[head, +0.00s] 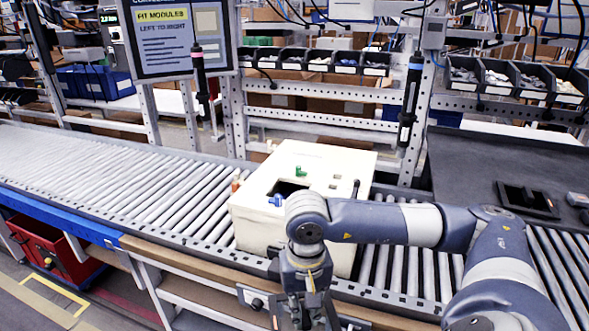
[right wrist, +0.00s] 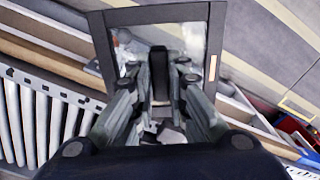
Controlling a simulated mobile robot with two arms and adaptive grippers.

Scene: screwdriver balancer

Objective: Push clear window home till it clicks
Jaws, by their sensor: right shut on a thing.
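The clear window (right wrist: 150,15) is a dark square frame with a see-through pane, in the right wrist view. My right gripper (right wrist: 160,90) is shut on a dark upright bar in the middle of it. In the head view my right gripper (head: 303,312) points down in front of the conveyor's near edge, apart from the white housing. The white housing (head: 325,162) sits on the rollers, with a dark opening, a green part (head: 300,171) and a blue part (head: 277,200) on its top. My right arm hides its near right side. My left gripper is out of view.
The roller conveyor (head: 120,172) is clear left of the housing. A dark tray (head: 527,200) lies on the grey table at right. Two screwdrivers (head: 410,100) hang behind. Parts bins (head: 320,62) line the rack. A wooden rail (head: 190,268) edges the conveyor.

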